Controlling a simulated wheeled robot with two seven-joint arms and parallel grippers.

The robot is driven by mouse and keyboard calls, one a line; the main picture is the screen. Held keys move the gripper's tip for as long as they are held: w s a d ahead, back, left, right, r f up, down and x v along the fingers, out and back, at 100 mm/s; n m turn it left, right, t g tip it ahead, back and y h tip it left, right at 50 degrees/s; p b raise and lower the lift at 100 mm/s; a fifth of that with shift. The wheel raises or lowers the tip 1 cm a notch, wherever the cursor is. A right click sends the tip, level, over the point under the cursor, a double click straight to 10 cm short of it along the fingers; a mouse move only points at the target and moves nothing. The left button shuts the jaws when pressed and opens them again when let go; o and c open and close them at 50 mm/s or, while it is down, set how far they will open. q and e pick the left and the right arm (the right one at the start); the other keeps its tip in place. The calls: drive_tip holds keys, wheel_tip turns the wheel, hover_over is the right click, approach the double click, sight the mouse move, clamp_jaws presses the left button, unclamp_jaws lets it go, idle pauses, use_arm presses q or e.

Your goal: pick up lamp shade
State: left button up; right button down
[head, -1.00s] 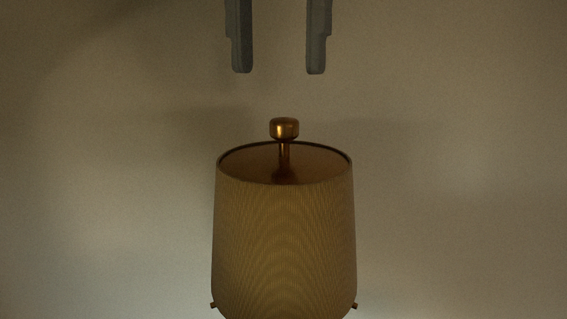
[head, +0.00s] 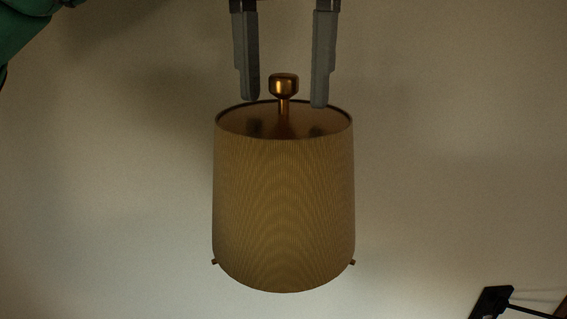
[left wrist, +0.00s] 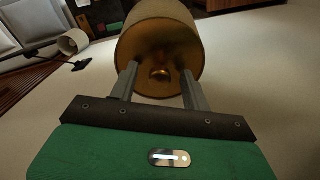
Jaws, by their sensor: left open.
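The lamp shade (head: 284,215) is a tan, finely ribbed, tapered drum with a brass knob (head: 284,84) standing up at its top centre. It also shows in the left wrist view (left wrist: 160,32), with its open end and brass inside facing my gripper and the knob (left wrist: 160,74) in the middle. My left gripper (head: 285,102) is open and empty. Its two grey fingers are apart, one on each side of the knob in the head view, with tips near the shade's top rim. I cannot tell whether they touch it. My right gripper is not in view.
A pale, plain surface surrounds the shade. A black object with a thin rod (head: 492,302) is at the lower right. In the left wrist view, a small lamp (left wrist: 73,42) lies at the left near pale cushions (left wrist: 40,20). Space right of the shade looks clear.

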use_arm(q)
drive_tip(key=shift+c, duration=0.5)
clamp_jaws()
drive_tip(key=shift+r, duration=0.15)
